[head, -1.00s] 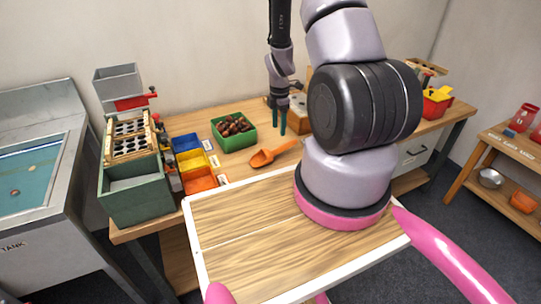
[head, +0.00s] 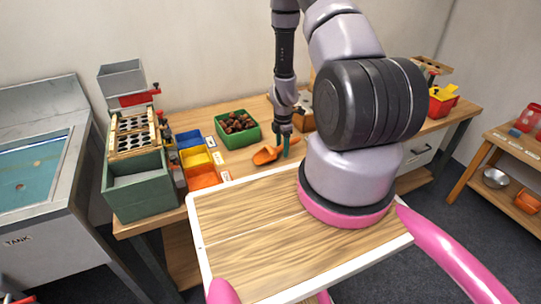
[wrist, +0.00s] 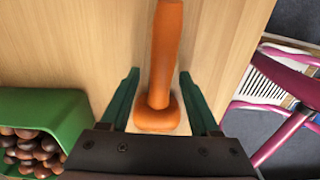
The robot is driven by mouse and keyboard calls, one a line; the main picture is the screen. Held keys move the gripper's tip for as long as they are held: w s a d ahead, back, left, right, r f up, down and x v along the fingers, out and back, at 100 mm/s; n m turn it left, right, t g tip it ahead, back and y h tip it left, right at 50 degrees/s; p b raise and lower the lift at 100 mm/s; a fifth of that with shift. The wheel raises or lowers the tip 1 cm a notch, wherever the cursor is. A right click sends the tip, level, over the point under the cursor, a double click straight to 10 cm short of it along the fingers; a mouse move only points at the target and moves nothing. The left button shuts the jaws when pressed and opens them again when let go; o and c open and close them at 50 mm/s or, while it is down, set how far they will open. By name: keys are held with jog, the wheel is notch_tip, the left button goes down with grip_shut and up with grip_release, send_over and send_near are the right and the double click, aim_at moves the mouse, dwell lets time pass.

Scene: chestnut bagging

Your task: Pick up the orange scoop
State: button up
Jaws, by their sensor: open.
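The orange scoop (head: 266,155) lies on the wooden table, just right of the coloured bins in the head view. In the wrist view its orange handle (wrist: 166,50) runs up the picture, ending in a rounded knob near the gripper's base. My gripper (head: 284,147) points down over the handle. In the wrist view its two green fingers (wrist: 158,78) are open, one on each side of the handle, with gaps on both sides. The scoop's bowl is outside the wrist view. I cannot tell the exact height of the fingertips above the table.
A green bin of chestnuts (head: 238,127) stands just behind the scoop; it also shows at the left in the wrist view (wrist: 60,110). Blue, yellow and orange bins (head: 197,158) stand to the left.

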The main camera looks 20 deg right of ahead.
aim_at(282, 146)
grip_shut()
jog(key=shift+r, duration=0.15)
notch_tip(282, 146, up, 10)
jog(key=shift+f, duration=0.1)
dwell(0.5)
